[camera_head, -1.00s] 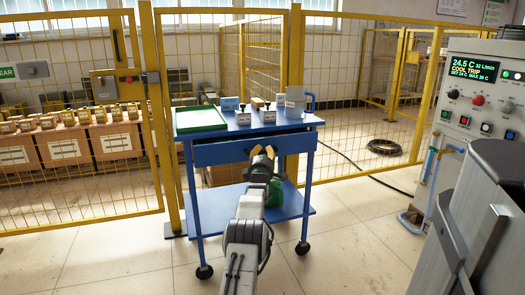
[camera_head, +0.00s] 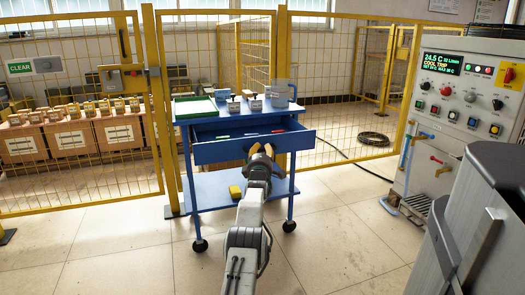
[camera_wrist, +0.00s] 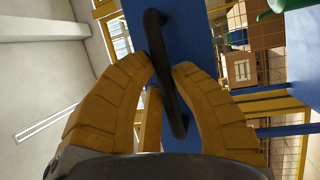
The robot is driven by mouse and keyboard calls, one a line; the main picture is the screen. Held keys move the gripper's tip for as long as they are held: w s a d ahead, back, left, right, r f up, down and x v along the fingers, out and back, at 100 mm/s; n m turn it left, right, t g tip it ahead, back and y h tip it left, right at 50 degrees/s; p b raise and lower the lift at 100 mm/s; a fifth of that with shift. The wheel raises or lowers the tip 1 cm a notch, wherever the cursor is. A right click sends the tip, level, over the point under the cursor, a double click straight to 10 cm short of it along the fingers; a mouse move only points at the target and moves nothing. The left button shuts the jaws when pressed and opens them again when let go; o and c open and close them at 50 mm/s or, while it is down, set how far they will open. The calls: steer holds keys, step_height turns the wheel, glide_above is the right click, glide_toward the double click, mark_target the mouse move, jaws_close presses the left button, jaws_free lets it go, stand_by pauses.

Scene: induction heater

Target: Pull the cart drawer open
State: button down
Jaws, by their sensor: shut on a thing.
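The blue cart (camera_head: 184,165) stands ahead of me, in front of the yellow fence. Its drawer (camera_head: 220,153) sticks out toward me and is partly open, with several small coloured items (camera_head: 252,134) visible inside. My gripper (camera_head: 259,152) is at the middle of the drawer front. In the wrist view, my gripper (camera_wrist: 162,72) has its yellow fingers shut on the black drawer handle (camera_wrist: 155,35), which runs between them. The blue drawer front (camera_wrist: 190,30) is behind the handle. The handle is mostly hidden by the fingers in the head view.
A yellow item (camera_head: 235,191) lies on the lower shelf. A control cabinet (camera_head: 450,120) stands right. The floor left of my arm is clear.

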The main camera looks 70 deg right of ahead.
steer(key=shift+a, duration=0.2)
steer(key=c, duration=1.1)
jaws_free()
steer(key=shift+s, duration=0.1)
steer(key=shift+s+a, duration=0.1)
steer(key=shift+a, duration=0.15)
steer(key=shift+v, duration=5.75)
